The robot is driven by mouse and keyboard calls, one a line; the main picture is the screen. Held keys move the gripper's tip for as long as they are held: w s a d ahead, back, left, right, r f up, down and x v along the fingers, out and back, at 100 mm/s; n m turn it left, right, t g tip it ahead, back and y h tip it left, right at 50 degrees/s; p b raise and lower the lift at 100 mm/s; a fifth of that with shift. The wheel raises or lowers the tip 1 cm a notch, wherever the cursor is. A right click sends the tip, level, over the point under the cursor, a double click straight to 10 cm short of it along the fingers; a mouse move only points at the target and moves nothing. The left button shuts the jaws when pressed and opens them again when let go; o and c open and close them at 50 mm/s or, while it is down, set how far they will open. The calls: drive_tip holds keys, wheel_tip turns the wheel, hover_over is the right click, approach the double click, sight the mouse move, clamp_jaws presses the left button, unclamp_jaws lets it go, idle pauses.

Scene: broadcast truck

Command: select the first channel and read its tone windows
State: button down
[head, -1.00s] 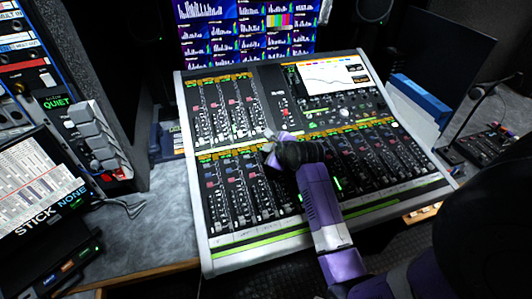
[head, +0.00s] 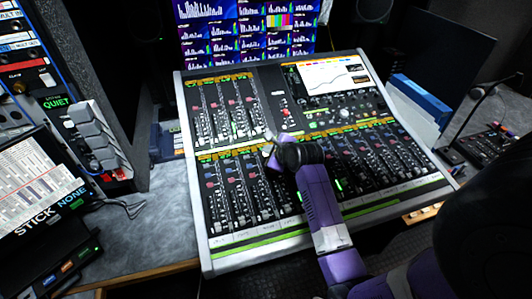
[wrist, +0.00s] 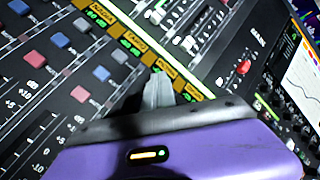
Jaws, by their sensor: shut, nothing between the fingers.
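The mixing console (head: 300,238) fills the middle of the head view, with an upper-left fader bank (head: 225,108) and a lower fader row (head: 240,190) under yellow-green label strips. Its built-in screen (head: 333,76) at the upper right shows a curve; its lettering is too small to read. My gripper (head: 270,150) is shut and empty over the label strip between the banks. In the wrist view my gripper (wrist: 158,90) points at yellow labels (wrist: 130,42) with dB figures. Red and blue buttons (wrist: 80,94) lie to the left. I cannot tell whether the fingertips touch the panel.
A monitor wall (head: 245,35) with bar graphs stands behind the console. At the left are a rack (head: 20,75), a QUIET panel (head: 57,102) and a tilted display (head: 40,185) reading STICK NONE. A gooseneck microphone (head: 475,100) and blue binder (head: 420,97) are at the right.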

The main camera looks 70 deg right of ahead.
drive_tip(key=shift+s+a+r+p, duration=0.1)
drive_tip(key=shift+r+p, duration=0.7)
drive_tip(key=shift+p, duration=0.2)
drive_tip(key=r+p, duration=0.5)
drive_tip(key=shift+s+a, duration=0.25)
drive_tip(key=shift+a, duration=0.05)
idle(0.6)
